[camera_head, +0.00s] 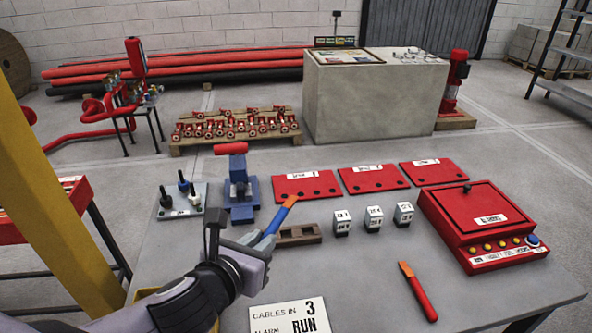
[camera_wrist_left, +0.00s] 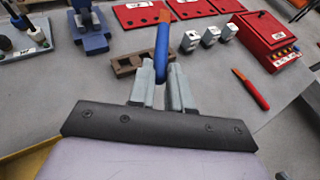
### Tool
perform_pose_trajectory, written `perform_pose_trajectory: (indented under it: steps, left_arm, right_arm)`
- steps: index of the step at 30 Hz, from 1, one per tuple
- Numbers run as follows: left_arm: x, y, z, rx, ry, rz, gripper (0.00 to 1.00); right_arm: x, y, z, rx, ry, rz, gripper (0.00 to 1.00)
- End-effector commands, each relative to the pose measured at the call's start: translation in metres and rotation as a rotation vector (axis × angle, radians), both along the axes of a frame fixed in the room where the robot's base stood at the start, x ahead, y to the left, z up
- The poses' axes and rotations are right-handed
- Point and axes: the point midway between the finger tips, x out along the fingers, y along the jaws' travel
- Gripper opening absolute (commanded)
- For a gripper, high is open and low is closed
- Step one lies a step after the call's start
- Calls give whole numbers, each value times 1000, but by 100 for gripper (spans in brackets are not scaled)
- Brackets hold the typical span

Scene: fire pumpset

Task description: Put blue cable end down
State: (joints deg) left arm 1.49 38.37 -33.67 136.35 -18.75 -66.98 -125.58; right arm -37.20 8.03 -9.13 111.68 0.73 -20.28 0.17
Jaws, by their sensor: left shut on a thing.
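My left gripper (camera_head: 265,245) is shut on the blue cable end (camera_head: 274,222), which has an orange tip. It is held tilted above the grey table, its tip pointing up and away to the right in the head view. In the left wrist view, the blue cable end (camera_wrist_left: 162,50) rises between the two grey fingers of the left gripper (camera_wrist_left: 160,85). A brown slotted block (camera_head: 305,237) lies on the table just beyond the gripper; it also shows in the wrist view (camera_wrist_left: 122,66). My right gripper is not in view.
A blue vise-like tool (camera_head: 240,190) and a plate of black-handled pieces (camera_head: 183,205) stand at left. Three small grey blocks (camera_head: 374,219), red plates (camera_head: 373,180), a red control box (camera_head: 482,220) and an orange-red tool (camera_head: 420,295) lie to the right. A card (camera_head: 290,317) lies in front.

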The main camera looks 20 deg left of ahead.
Motion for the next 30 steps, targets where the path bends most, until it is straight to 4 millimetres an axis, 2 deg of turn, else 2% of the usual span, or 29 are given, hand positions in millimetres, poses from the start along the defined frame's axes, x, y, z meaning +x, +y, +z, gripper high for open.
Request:
perform_pose_trajectory:
  steps: [5, 11, 18, 24, 30]
  left_arm:
    - [3, 5, -12, -15, -1, 72, 0]
    - [3, 21, -47, -32, -2, 276, 0]
    - [-10, 32, -84, -17, 1, 481, 0]
    - [-18, 34, -96, -2, 0, 549, 0]
    - [-19, 35, -97, 0, -2, 554, 0]
  right_arm:
    - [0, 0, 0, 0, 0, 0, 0]
    - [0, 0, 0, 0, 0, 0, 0]
    - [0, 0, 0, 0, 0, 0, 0]
    - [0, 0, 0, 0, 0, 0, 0]
    - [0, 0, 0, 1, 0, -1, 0]
